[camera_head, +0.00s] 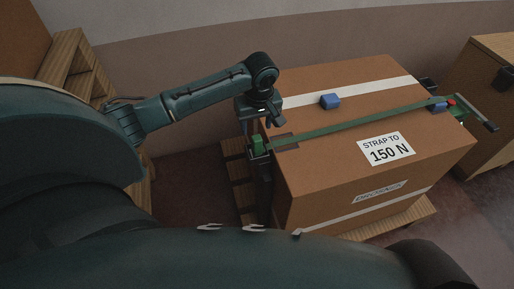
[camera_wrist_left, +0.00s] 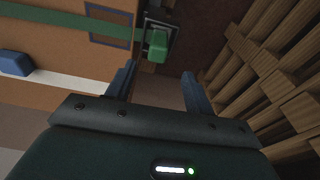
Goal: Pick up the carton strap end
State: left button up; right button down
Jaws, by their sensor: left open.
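A large brown carton (camera_head: 340,170) stands on a wooden pallet. A green strap (camera_head: 350,124) runs across its top and also shows in the left wrist view (camera_wrist_left: 60,22). At the carton's left edge a small green block (camera_head: 257,143), which looks like the strap end, sits at a dark holder. It shows beyond my fingers in the left wrist view (camera_wrist_left: 158,44). My left gripper (camera_head: 262,121) is open and empty, just above the green block and apart from it in the wrist view. My right gripper is not in view.
A blue block (camera_head: 330,101) lies on the carton top beside a white band. A device with a red knob (camera_head: 451,101) and dark handle (camera_head: 491,126) is at the strap's right end. Wooden slats (camera_wrist_left: 270,65) stand close right in the wrist view. Another carton (camera_head: 490,105) is at right.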

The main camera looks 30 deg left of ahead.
aim_at(257, 138)
pick_arm(q)
jog(key=f, duration=0.5)
jog(key=w+f, duration=0.1)
jog(key=f, duration=0.2)
jog(key=shift+a+f+b, duration=0.1)
jog(key=shift+a+b, duration=0.2)
jog(key=shift+c, duration=0.5)
grip_shut()
